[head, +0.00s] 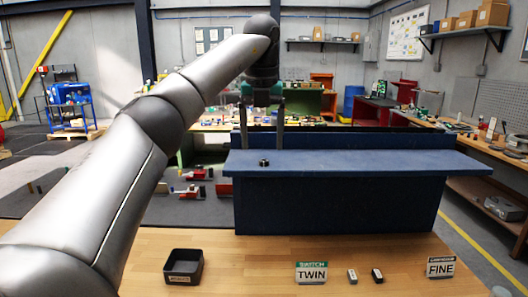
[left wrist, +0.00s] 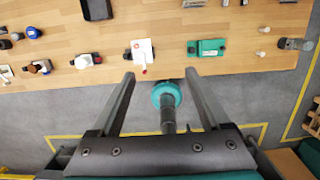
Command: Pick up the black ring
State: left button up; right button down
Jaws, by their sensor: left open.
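The black ring (head: 264,162) is small and lies on the top of the blue shelf (head: 350,163), near its left end, in the head view. My left gripper (head: 262,149) points down with its two fingers apart and nothing between them. In the picture the ring shows just below and between the fingertips; the exact depth between them is hard to tell. The left wrist view shows the open fingers (left wrist: 159,76) too, but I cannot make out the ring there. My right gripper is not in view.
The wooden bench in front (head: 230,270) holds a black tray (head: 183,266), a TWIN sign (head: 311,272), two small blocks and a FINE sign (head: 440,267). A raised blue back panel (head: 400,141) runs behind the shelf. The shelf top right of the ring is clear.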

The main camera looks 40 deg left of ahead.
aim_at(263, 163)
jog(key=i+j, duration=0.65)
jog(key=j, duration=0.2)
